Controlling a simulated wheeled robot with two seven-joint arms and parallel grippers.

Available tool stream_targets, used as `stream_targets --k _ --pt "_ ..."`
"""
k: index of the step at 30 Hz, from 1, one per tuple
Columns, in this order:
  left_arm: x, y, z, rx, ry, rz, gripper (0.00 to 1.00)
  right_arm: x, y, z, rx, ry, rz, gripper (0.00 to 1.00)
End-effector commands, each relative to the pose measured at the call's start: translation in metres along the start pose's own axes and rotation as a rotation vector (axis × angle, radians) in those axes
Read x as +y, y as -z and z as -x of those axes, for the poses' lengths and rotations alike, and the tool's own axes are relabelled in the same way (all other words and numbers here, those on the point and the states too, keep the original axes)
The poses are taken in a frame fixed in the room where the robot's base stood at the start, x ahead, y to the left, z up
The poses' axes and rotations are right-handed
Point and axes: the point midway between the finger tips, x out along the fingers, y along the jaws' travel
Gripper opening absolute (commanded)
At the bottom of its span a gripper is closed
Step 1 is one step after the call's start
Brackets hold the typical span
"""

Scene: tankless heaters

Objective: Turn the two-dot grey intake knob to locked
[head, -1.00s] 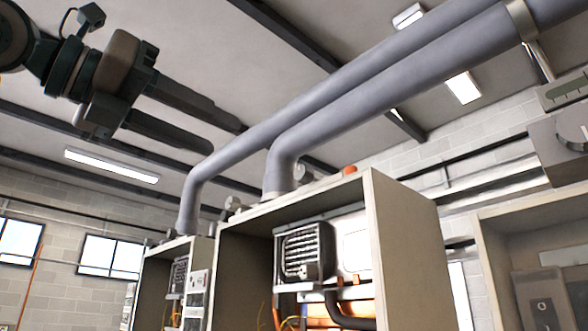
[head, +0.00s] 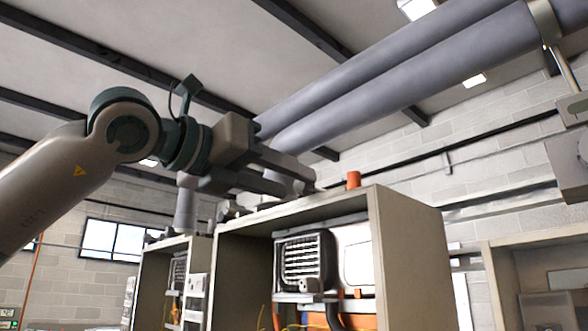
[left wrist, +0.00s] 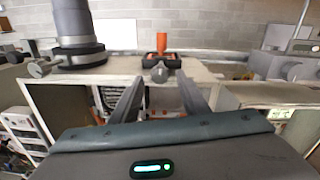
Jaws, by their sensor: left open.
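My left gripper (head: 298,182) is open and empty, with its fingers pointing right just above the top of the middle heater cabinet (head: 408,240). In the left wrist view its fingers (left wrist: 160,86) point toward a small grey knob (left wrist: 160,73) at the cabinet top, which shows between and beyond the tips. The knob sits in front of a dark bracket and an upright orange cylinder (left wrist: 161,43); the cylinder also shows in the head view (head: 354,180). I cannot make out dots on the knob or its lock position. My right gripper is not in view.
Thick grey pipes (head: 400,70) run above the gripper; one pipe stub (left wrist: 73,25) rises left of the knob. Other grey fittings stand on the cabinet tops at left (left wrist: 38,68) and right (left wrist: 290,70). A neighbouring cabinet (head: 185,248) stands left.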

Motion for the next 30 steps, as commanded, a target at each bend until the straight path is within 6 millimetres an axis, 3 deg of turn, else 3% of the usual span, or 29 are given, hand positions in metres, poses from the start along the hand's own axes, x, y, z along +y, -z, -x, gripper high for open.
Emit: stream_targets --k 6,17,22,30 --pt "-0.001 -0.001 -0.018 0.0 0.0 0.001 0.41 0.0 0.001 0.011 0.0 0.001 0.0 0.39" --pt "0.0 0.0 -0.021 0.0 0.001 0.001 0.41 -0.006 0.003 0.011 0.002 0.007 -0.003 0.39" --pt "0.0 0.0 -0.021 0.0 0.001 0.001 0.03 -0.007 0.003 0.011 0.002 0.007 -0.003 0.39" --pt "0.0 0.0 -0.021 -0.001 0.0 -0.008 0.0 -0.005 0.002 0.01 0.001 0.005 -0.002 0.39"
